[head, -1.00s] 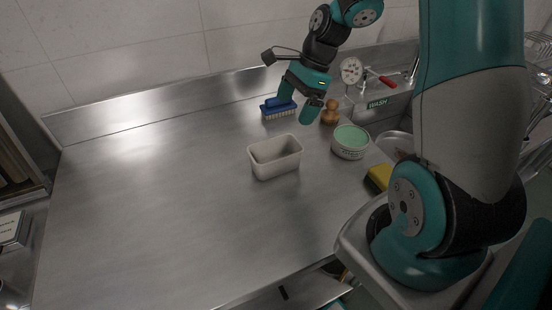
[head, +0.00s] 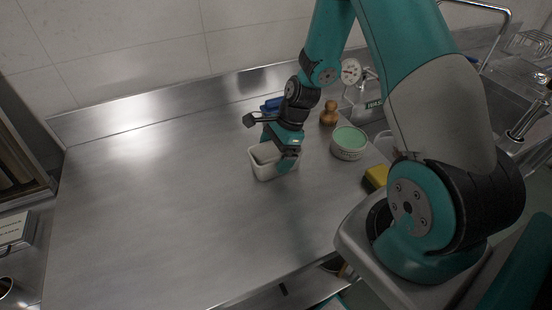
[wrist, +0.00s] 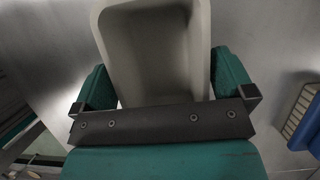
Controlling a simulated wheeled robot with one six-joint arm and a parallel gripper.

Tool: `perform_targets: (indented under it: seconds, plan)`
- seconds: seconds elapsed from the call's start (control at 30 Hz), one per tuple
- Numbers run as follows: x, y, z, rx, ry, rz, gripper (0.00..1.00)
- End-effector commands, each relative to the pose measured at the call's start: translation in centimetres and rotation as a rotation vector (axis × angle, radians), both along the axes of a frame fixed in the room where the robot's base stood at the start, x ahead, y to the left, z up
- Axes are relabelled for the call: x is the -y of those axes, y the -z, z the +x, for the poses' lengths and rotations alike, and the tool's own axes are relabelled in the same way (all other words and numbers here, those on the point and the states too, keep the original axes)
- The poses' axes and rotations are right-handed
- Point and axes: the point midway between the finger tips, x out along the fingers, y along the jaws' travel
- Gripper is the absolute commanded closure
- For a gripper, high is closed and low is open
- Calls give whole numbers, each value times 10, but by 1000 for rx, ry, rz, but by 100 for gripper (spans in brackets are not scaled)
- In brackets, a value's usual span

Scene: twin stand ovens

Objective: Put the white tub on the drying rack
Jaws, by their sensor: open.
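The white tub (head: 262,172) is an open rectangular container standing on the steel counter. In the wrist view the tub (wrist: 150,50) fills the upper middle, and its inside looks empty. My gripper (head: 281,156) is down at the tub, covering part of its right and back. In the wrist view my gripper (wrist: 163,80) is open, with one green finger on each side of the tub. Whether the fingers touch its walls cannot be told. A wire rack (head: 532,42) at the far right, beyond the sink, may be the drying rack; it shows only partly.
A round tub with a green top (head: 349,142), a wooden knob-like item (head: 329,114) and a yellow sponge (head: 376,176) stand right of the tub. A blue brush (head: 272,104) is behind my gripper. The counter's left half (head: 150,200) is clear.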

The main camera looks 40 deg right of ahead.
Motion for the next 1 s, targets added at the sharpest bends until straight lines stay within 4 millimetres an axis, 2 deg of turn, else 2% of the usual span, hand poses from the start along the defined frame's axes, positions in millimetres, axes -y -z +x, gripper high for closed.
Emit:
perform_targets:
  seconds: [0.93, 0.97, 1.0]
  plan:
    - [0, 5, 0, 1, 0, 0, 0]
    - [0, 5, 0, 1, 0, 0, 2]
    - [0, 5, 0, 1, 0, 0, 12]
